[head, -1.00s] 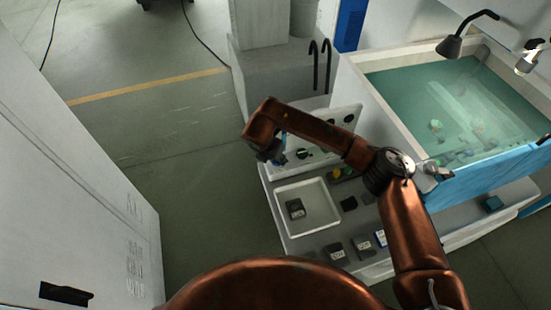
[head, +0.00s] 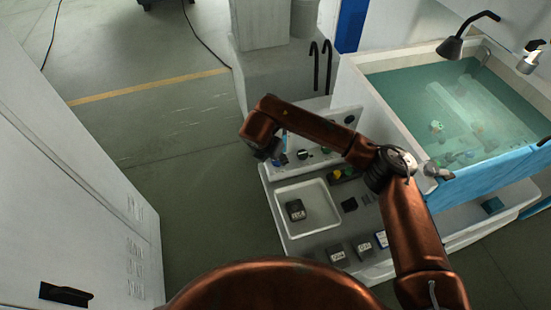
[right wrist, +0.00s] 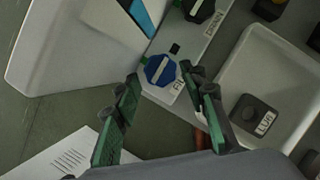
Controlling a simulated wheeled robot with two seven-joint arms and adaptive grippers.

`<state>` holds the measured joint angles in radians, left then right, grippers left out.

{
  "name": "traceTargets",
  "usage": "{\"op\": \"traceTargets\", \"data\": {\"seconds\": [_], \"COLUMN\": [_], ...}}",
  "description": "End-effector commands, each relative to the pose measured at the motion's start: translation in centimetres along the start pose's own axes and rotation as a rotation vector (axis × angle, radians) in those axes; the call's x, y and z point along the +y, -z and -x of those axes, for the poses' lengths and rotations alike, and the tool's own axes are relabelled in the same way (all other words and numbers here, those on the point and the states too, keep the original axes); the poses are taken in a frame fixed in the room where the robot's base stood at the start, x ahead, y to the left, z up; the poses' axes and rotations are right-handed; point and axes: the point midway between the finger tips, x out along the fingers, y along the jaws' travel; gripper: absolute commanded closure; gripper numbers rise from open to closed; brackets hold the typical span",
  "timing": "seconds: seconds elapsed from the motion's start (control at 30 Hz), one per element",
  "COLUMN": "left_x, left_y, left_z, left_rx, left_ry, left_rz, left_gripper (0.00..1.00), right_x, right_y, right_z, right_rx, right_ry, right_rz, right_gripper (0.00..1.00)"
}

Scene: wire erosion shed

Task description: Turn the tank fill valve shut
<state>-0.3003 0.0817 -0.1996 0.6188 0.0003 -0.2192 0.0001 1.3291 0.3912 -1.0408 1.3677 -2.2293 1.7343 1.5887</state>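The fill valve is a blue round knob (right wrist: 159,71) with a pale bar slanting across it, on a pale panel beside a label that starts "FI". In the head view the blue knob (head: 281,159) shows partly beside my right gripper (head: 266,152). In the right wrist view my right gripper (right wrist: 162,77) is open, its two green-padded fingers apart, with the knob showing between and just beyond the tips. I cannot tell whether they touch it. My left gripper is not in view.
A black knob (right wrist: 200,9) labelled like "DRAIN" sits near the blue one. A white tray (head: 330,206) holds a dark block (head: 295,210). The water tank (head: 455,100) stands at right, a grey cabinet (head: 75,190) at left. The floor between is clear.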

Motion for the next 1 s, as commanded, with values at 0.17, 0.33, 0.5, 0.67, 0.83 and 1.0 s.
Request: {"op": "traceTargets", "data": {"seconds": [0.17, 0.33, 0.5, 0.67, 0.83, 1.0], "left_x": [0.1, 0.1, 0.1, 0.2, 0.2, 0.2], "left_y": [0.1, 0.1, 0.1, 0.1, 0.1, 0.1], "left_z": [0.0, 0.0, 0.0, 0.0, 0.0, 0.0], "left_rx": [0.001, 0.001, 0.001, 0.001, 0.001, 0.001], "left_ry": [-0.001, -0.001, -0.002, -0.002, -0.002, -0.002], "left_rz": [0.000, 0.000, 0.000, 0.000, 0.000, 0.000], "left_gripper": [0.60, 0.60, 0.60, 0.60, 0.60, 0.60], "right_x": [0.1, 0.1, 0.0, 0.0, 0.0, 0.0], "right_y": [-0.1, -0.1, 0.0, 0.0, 0.0, 0.0], "right_z": [4.0, 7.3, 9.3, 9.9, 10.0, 10.0], "right_rx": [-0.003, -0.003, -0.001, 0.000, 0.001, 0.000], "right_ry": [-0.003, -0.002, -0.001, 0.000, 0.000, 0.000], "right_rz": [0.001, 0.000, 0.000, -0.001, -0.001, -0.001], "right_gripper": [0.61, 0.61, 0.61, 0.61, 0.61, 0.61]}}
